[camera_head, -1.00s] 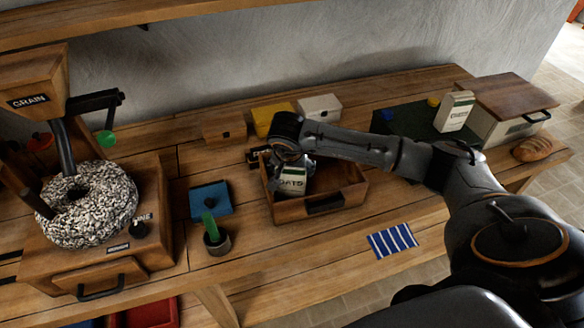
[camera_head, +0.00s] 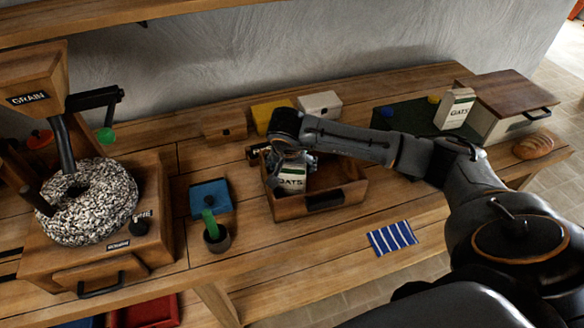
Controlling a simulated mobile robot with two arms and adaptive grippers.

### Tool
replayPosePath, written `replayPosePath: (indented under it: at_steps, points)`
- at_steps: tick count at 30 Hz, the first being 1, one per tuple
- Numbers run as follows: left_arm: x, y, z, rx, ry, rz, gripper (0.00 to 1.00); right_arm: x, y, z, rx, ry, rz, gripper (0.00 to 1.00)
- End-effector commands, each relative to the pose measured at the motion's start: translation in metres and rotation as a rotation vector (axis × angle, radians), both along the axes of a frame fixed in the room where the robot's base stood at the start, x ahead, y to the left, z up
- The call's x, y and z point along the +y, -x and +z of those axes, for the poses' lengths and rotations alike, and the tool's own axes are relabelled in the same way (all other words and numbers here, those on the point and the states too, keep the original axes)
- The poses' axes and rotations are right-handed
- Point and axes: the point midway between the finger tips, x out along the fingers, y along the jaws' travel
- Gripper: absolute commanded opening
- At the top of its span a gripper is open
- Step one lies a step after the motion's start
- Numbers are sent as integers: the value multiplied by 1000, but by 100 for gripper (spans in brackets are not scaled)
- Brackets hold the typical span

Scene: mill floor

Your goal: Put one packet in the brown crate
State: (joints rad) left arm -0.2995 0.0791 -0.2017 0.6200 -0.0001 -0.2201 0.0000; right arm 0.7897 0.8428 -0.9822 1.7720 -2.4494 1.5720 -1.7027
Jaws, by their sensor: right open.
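The brown crate (camera_head: 348,195) is an open wooden box with a dark handle, in the middle of the bench. One oats packet (camera_head: 291,179), white and green, is upright inside its left part. My right gripper (camera_head: 284,163) is over the left part of the crate, at the packet's top and open; the arm partly hides the crate's back. Whether the fingers touch the packet cannot be made out. A second oats packet (camera_head: 455,108) stands at the right on a dark green mat (camera_head: 397,118). My left gripper is not in view.
A grain mill with a round stone (camera_head: 88,203) stands at the left. Small boxes (camera_head: 320,104) line the back. A striped cloth (camera_head: 392,238), bread (camera_head: 532,146) and bread box (camera_head: 505,97) are right.

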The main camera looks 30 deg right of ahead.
Motion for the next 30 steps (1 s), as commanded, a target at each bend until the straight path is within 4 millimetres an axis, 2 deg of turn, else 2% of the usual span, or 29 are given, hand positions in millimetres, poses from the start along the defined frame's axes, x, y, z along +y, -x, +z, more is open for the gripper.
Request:
replayPosePath:
  at_steps: [9, 15, 21, 30]
  points:
    - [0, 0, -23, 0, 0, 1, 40, 17, 19, 62, -7, 1, 3, 84]
    - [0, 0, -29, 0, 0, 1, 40, 24, 29, 90, -2, 0, 2, 84]
    - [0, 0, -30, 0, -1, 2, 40, 26, 33, 99, 0, 0, 0, 84]
    - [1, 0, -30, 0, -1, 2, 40, 27, 33, 99, 1, -2, 0, 84]
